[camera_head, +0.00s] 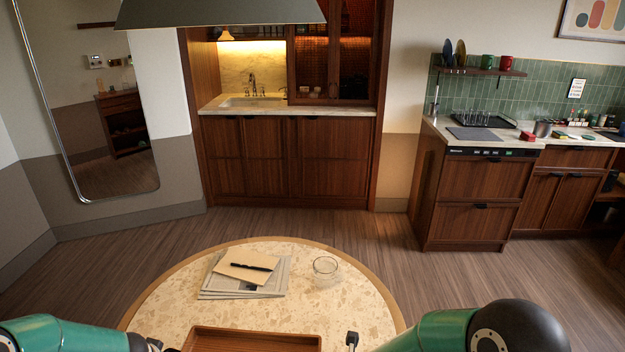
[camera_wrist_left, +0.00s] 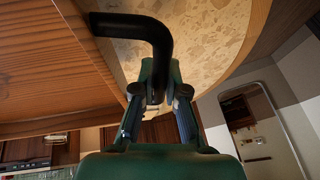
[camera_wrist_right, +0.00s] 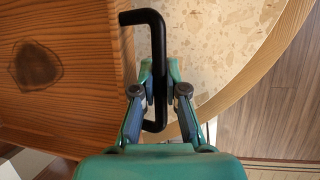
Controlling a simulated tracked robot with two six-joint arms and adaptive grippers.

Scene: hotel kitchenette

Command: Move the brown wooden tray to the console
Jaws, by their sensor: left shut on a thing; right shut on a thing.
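The brown wooden tray (camera_head: 252,333) is at the bottom edge of the head view, over the near part of the round table; most of it is cut off. It fills the left of the left wrist view (camera_wrist_left: 45,70) and of the right wrist view (camera_wrist_right: 75,60). My left gripper (camera_wrist_left: 157,92) is shut on a black bar handle (camera_wrist_left: 130,24) at one tray side. My right gripper (camera_wrist_right: 159,92) is shut on the other black handle (camera_wrist_right: 142,16). I cannot tell whether the tray touches the table. No console shows clearly; a dark wooden cabinet (camera_head: 122,120) is reflected in the mirror.
The round stone-topped table (camera_head: 170,290) holds newspapers (camera_head: 215,287), an envelope with a pen (camera_head: 247,266) and a glass (camera_head: 325,268). Beyond are a sink cabinet (camera_head: 285,160) and a kitchen counter (camera_head: 480,200). A tall mirror (camera_head: 95,100) stands left. Open floor (camera_head: 310,225) lies between.

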